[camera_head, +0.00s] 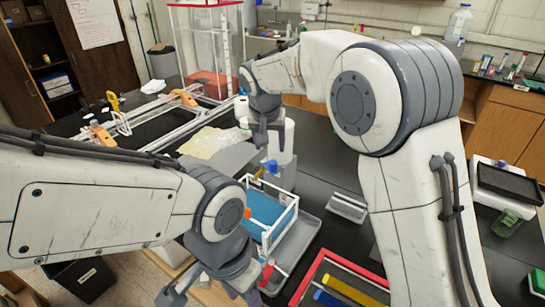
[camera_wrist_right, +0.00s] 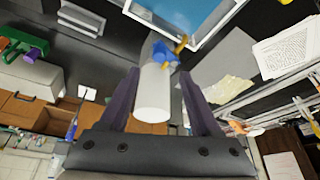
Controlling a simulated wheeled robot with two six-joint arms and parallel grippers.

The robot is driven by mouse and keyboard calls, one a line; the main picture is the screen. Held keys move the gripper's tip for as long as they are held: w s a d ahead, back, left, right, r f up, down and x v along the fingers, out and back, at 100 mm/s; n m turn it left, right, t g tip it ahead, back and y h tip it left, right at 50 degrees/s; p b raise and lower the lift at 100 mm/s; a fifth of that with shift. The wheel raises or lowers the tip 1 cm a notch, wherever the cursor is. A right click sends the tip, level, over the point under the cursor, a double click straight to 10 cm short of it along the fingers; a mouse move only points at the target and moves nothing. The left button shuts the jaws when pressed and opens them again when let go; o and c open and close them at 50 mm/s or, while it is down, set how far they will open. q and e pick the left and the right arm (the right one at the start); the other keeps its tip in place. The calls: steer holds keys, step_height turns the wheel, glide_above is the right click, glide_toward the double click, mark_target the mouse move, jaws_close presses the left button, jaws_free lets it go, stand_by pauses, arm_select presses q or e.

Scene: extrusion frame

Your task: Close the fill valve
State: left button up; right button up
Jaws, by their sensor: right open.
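A blue valve (camera_head: 270,167) with a yellowish lever shows below my right gripper (camera_head: 266,146) in the head view. In the right wrist view the blue part (camera_wrist_right: 163,53) and the yellowish lever (camera_wrist_right: 181,43) lie just beyond the fingertips. A white cylinder (camera_wrist_right: 153,95) shows between the open fingers, apart from both as far as I can see. My right gripper (camera_wrist_right: 152,75) is open and empty. My left gripper (camera_head: 212,294) is at the bottom of the head view, its fingers apart and its tips partly cut off.
A white-framed tray with a blue floor (camera_head: 265,207) stands in a grey tray (camera_head: 303,232) below the valve. A red-edged tray (camera_head: 330,255) with coloured bars is at the front. An aluminium extrusion frame (camera_head: 170,118) lies back left. A clear red-trimmed enclosure (camera_head: 205,45) stands behind.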

mark_target(273, 162)
steer(key=p+x, duration=0.1)
steer(key=x, duration=0.2)
steer(key=p+x, duration=0.1)
steer(key=x, duration=0.2)
steer(key=p+x, duration=0.1)
steer(key=x, duration=0.2)
steer(key=shift+w+f+p, duration=0.15)
steer(key=shift+w+p, duration=0.15)
steer(key=shift+w, duration=0.05)
steer(key=shift+w+f, duration=0.2)
steer(key=shift+f, duration=0.3)
steer(key=shift+c, duration=0.3)
steer(key=shift+d, duration=0.1)
jaws_close()
